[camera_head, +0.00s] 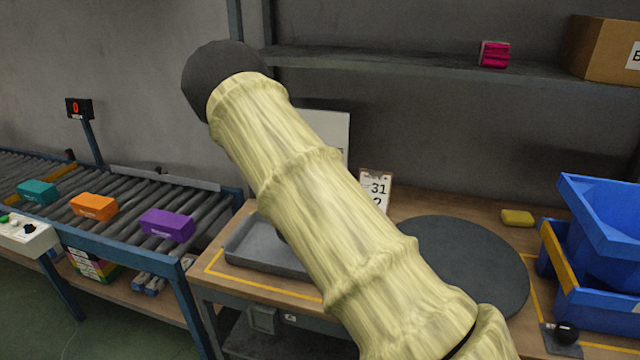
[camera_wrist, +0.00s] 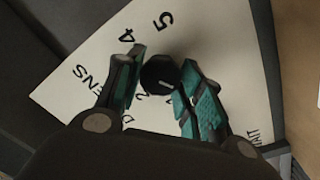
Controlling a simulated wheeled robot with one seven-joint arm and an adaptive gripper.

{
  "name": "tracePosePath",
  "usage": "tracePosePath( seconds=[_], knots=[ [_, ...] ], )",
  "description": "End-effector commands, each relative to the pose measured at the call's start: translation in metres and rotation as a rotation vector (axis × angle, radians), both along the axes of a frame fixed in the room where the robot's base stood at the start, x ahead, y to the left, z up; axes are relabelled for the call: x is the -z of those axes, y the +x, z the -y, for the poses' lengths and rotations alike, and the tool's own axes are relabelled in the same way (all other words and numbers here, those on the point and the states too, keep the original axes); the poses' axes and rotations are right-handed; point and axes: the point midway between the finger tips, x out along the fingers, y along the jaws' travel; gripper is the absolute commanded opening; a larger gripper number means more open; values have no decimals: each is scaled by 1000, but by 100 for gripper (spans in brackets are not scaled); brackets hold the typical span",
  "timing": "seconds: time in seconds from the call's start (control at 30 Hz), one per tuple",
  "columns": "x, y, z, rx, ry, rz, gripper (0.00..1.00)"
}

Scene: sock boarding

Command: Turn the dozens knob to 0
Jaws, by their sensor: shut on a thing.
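The dozens knob (camera_wrist: 157,75) is small, round and black with a pale pointer mark. In the wrist view it sits on a white panel (camera_wrist: 225,30) printed with black digits, a 4 and a 5 among them, and partly hidden lettering. My gripper (camera_wrist: 161,72) has its two teal-padded fingers on either side of the knob and is shut on it. The digit the pointer faces cannot be told. In the head view my arm hides the knob and the gripper; part of a white panel (camera_head: 336,132) shows behind it.
Blue bins (camera_head: 600,230) stand at right. A roller conveyor (camera_head: 120,235) with coloured packs lies left. A shelf (camera_head: 400,62) runs above.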

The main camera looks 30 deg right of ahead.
Motion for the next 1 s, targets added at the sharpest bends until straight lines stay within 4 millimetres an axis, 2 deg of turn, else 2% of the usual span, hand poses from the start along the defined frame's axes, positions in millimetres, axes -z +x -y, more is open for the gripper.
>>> tracePosePath(
  seconds=[0.67,0.7,0.8,0.83,1.0],
  knots=[
    [1,0,0,0,-44,-53,13],
    [1,0,0,0,-44,-53,39],
    [0,0,0,0,-44,-53,57],
    [0,0,0,0,-44,-53,60],
    [0,0,0,0,-44,-53,60]
  ],
)
